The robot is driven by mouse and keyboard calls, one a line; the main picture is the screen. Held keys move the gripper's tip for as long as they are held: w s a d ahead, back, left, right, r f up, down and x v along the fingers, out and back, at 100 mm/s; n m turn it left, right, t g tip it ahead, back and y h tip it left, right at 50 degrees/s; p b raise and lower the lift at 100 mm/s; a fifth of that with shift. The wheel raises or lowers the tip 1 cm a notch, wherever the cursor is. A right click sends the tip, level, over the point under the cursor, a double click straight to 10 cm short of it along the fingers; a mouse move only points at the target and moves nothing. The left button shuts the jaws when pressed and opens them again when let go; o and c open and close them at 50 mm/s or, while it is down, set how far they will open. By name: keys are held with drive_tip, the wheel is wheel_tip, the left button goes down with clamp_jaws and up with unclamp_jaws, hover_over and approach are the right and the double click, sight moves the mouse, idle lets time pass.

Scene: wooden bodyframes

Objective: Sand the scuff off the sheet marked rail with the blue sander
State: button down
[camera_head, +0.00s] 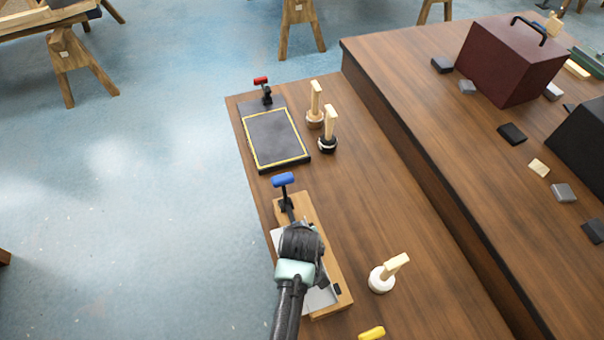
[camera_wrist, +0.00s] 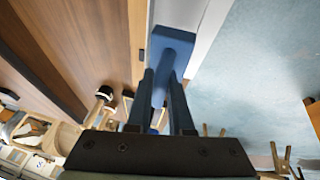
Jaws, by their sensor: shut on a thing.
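My gripper (camera_head: 300,255) is over the near workpiece, a pale grey sheet (camera_head: 320,299) on a wooden board (camera_head: 342,297). In the wrist view my gripper (camera_wrist: 162,90) is shut on the blue sander (camera_wrist: 173,42), a flat blue block on a stem between the fingers. The sander's block is beside or over a pale surface (camera_wrist: 203,40); contact cannot be told. My gripper hides the sander and the sheet's middle in the head view. No scuff or readable rail mark shows. A blue-handled clamp (camera_head: 284,180) stands at the board's far end.
A dark yellow-bordered panel (camera_head: 272,138) with a red-handled clamp (camera_head: 261,82) lies farther along the bench. Wooden-handled tools stand beside it (camera_head: 328,130), and a white-based one (camera_head: 385,275) stands right of the board. A yellow item (camera_head: 371,333) lies near. Bench between is clear.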

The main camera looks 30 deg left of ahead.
wheel_tip(320, 180, up, 3)
drive_tip(key=shift+w+f+p, duration=0.15)
drive_tip(key=shift+p, duration=0.75)
drive_tip(key=shift+r, duration=0.4)
drive_tip(key=shift+f, duration=0.1)
